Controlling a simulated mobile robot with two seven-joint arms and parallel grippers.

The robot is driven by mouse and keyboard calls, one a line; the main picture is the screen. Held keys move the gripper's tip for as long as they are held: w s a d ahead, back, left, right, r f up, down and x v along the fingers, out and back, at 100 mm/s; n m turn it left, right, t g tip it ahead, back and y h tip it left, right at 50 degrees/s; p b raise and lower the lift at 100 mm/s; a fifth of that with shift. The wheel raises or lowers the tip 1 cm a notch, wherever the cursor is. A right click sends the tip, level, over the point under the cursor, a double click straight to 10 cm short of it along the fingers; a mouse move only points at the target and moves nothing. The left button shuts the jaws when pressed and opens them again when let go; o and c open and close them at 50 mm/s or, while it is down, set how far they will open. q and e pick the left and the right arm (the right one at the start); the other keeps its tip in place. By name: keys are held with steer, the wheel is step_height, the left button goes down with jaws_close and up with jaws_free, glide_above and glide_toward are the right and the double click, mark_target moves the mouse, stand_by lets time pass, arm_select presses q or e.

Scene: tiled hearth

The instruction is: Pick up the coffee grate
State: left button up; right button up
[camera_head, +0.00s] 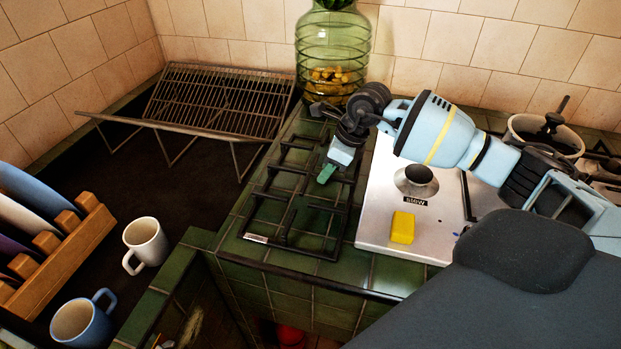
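A flat black metal grate (286,238) lies on the green tiled counter, left of a steel stove plate; I take it for the coffee grate. My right gripper (330,170) comes in from the right, its pale tip over the grate's far right part. I cannot tell whether it touches the bars or hangs just above them, nor whether its fingers are apart. My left gripper is not in view.
A green glass jar (333,48) stands behind. A wire rack (222,100), white mug (146,243), blue mug (83,322) and wooden plate rack (66,258) are on the left.

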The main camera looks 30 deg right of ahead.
steer(key=shift+x, duration=0.8)
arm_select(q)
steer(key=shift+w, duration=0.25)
arm_select(e)
steer(key=shift+c, duration=0.2)
jaws_close()
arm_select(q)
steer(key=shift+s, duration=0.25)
arm_select(e)
steer(key=shift+r, duration=0.15)
steer(key=shift+w, duration=0.1)
steer(key=shift+r, duration=1.65)
steer(key=shift+s+a+r, duration=0.15)
steer(key=shift+s, duration=0.1)
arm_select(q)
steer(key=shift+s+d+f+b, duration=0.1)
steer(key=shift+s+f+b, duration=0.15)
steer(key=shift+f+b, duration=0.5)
arm_select(e)
steer(key=s+a+r, duration=0.1)
steer(key=s+a, duration=0.8)
steer(key=s, duration=0.3)
steer(key=shift+s+r, duration=0.2)
